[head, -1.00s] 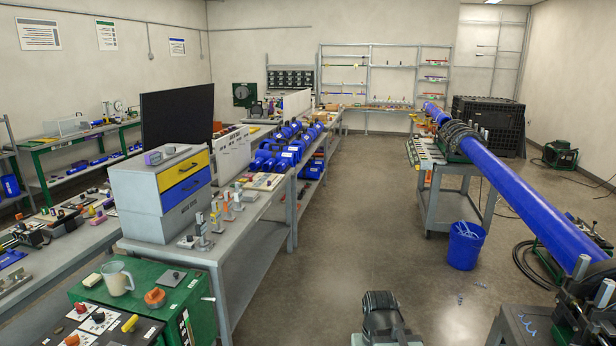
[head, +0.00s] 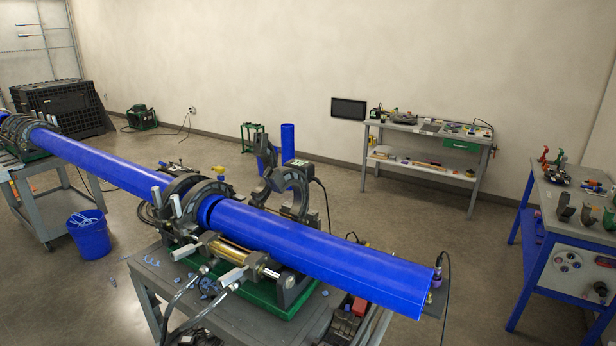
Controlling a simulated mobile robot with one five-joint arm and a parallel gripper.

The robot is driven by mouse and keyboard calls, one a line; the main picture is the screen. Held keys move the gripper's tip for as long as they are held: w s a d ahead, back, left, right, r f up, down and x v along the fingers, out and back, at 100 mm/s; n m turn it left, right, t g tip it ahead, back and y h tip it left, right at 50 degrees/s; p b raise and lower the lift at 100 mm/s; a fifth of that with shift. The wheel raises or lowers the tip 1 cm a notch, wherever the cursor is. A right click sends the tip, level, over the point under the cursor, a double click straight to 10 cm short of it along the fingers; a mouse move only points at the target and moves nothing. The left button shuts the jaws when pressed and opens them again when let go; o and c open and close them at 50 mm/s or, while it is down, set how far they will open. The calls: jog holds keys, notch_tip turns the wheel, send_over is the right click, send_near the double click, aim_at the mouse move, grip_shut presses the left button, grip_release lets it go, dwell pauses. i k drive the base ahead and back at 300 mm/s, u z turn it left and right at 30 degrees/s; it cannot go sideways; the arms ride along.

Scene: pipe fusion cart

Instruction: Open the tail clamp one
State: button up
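The pipe fusion machine stands on a grey cart (head: 145,283) at lower centre. A ring clamp (head: 178,190) with upright silver handles sits around the long blue pipe (head: 95,163). A dark half-ring jaw (head: 292,187) stands raised behind the shorter blue pipe (head: 330,257), which points towards the lower right. Another dark clamp (head: 18,128) sits around the long pipe's far end at the left edge. No label shows which clamp is tail clamp one. My gripper is not in view.
A blue bucket (head: 90,236) stands on the floor left of the cart. A grey workbench (head: 400,126) stands at the back wall, and a blue-framed bench (head: 540,262) is at right. Hoses hang at the cart's front. Open floor lies between cart and benches.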

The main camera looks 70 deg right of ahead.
aim_at(279, 179)
jog(key=u, duration=0.05)
jog(key=k, duration=1.25)
jog(key=u, duration=1.15)
jog(key=i, duration=1.75)
jog(key=z, duration=3.75)
jog(key=i, duration=1.05)
jog(key=u, duration=0.05)
